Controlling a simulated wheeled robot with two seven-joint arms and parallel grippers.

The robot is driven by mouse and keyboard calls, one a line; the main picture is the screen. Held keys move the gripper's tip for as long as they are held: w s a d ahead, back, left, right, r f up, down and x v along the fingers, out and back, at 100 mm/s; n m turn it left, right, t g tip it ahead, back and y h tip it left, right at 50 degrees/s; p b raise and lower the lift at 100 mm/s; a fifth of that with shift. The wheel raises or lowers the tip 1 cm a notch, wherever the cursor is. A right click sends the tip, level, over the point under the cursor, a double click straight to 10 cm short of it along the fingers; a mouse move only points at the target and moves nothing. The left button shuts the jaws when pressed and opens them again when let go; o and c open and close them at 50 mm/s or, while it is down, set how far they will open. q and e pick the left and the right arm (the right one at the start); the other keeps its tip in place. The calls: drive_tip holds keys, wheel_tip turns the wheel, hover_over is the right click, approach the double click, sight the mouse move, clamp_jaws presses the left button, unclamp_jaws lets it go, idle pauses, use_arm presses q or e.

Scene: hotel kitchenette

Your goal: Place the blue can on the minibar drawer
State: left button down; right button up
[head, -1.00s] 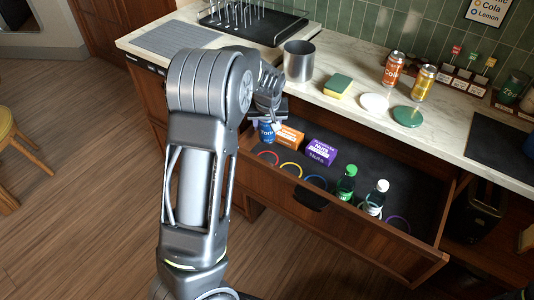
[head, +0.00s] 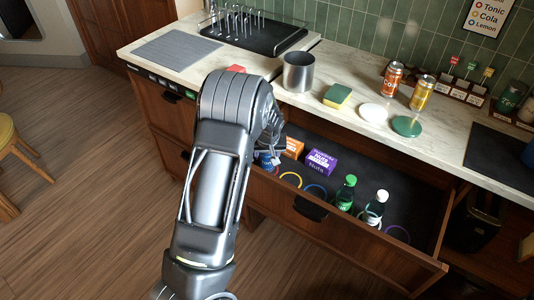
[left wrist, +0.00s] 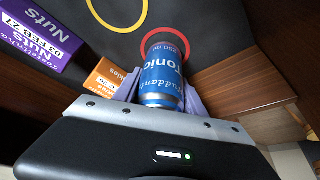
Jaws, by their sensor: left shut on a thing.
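The blue can (head: 266,160), labelled Tonic, is in my left gripper (head: 270,152) over the left end of the open minibar drawer (head: 405,190). In the left wrist view the can (left wrist: 162,75) sits between the two fingers of the gripper (left wrist: 163,92), which are shut on it. The can's far end overlaps a red ring (left wrist: 165,33) on the dark drawer floor. I cannot tell whether its base touches the floor. My arm hides part of the can in the head view. My right gripper is not in view.
The drawer holds an orange box (head: 293,147), a purple Nuts box (head: 319,163), a green-capped bottle (head: 344,192) and a white-capped bottle (head: 375,208). Yellow (head: 290,179), blue (head: 315,190) and purple (head: 397,232) rings mark its floor. The counter (head: 345,112) overhangs its back.

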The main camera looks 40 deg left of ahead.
use_arm(q)
drive_tip(key=shift+f, duration=0.15)
drive_tip(key=c, duration=0.7)
unclamp_jaws()
drive_tip(key=shift+o, duration=0.2)
drive_tip(key=shift+s+d+r, duration=0.1)
drive_tip(key=shift+r, duration=0.55)
drive_tip(key=v, duration=1.1)
